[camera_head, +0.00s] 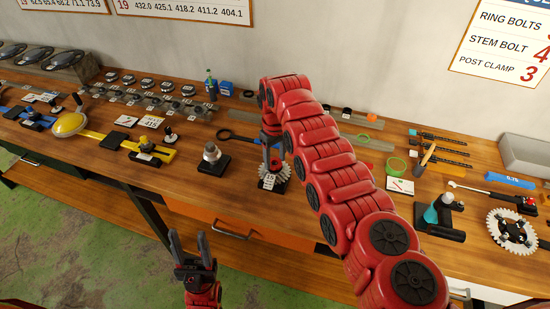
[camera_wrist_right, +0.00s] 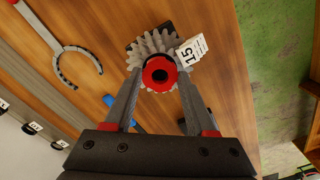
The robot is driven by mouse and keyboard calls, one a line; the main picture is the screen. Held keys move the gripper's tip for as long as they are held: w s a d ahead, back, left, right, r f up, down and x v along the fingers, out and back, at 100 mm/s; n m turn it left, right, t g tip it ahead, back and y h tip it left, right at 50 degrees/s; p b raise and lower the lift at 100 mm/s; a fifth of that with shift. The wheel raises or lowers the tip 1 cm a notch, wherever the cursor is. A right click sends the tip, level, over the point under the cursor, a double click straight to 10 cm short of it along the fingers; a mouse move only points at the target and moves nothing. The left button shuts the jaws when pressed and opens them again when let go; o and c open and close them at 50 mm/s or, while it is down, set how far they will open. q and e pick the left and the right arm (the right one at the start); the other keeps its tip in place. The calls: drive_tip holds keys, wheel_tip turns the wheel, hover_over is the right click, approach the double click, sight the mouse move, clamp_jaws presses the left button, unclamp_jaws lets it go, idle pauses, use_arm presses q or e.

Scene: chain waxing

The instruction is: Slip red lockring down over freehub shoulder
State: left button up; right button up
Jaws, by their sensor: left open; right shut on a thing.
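The red lockring (camera_wrist_right: 159,74) is pinched between the fingertips of my right gripper (camera_wrist_right: 158,80). In the right wrist view it lines up over the middle of a grey toothed sprocket stack (camera_wrist_right: 150,45) tagged 15. In the head view my right gripper (camera_head: 271,158) points down at this stack (camera_head: 282,172), which sits on a black base at the bench's front. The freehub shoulder is hidden under the ring and fingers; I cannot tell whether the ring touches it. My left gripper (camera_head: 190,250) is open and empty, in front of the bench.
A silver cylindrical piece on a black base (camera_head: 212,160) stands left of the stack. A green ring (camera_head: 396,166) and a teal-topped stand (camera_head: 440,212) are to the right.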

drive_tip(key=o, duration=1.4)
drive_tip(key=shift+r+b, duration=0.4)
drive_tip(key=shift+r, duration=0.15)
wheel_tip(320, 180, up, 8)
drive_tip(key=f+b, duration=0.1)
drive_tip(key=b, duration=0.1)
wheel_tip(320, 180, up, 9)
drive_tip(key=p, duration=0.9)
hover_over(274, 163)
drive_tip(key=shift+d+r, duration=0.15)
drive_tip(key=shift+r, duration=0.05)
drive_tip(key=shift+w+f+b, duration=0.1)
drive_tip(key=shift+f+b, duration=0.05)
drive_tip(key=shift+b, duration=0.15)
